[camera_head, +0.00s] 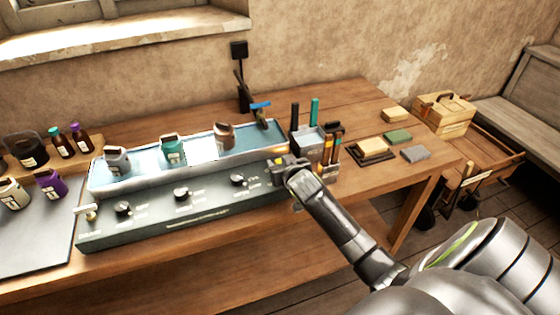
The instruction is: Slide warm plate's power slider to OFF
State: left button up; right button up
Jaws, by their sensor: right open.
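The warm plate (150,222) is a long dark-green unit with a pale blue top, standing on the wooden table. Its sloping front panel carries several black knobs, such as the middle knob (182,194), and a pale lever-like part (87,212) at the left end. My right gripper (282,166) is at the right end of the front panel, open, close to the panel; I cannot tell if it touches. I cannot make out the power slider clearly; the gripper covers part of that end. My left gripper is not in view.
Several small jars, including a teal jar (172,150), stand on the blue top. A tool holder (305,140) with upright tools is close behind my right gripper. Dark bottles and a grey mat (40,245) are at the left. Small blocks and a wooden box (442,115) are at the right.

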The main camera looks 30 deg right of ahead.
jog(key=shift+w+d+f, duration=0.15)
jog(key=shift+w+f, duration=0.05)
jog(key=shift+w, duration=0.25)
jog(key=shift+c, duration=0.3)
grip_shut()
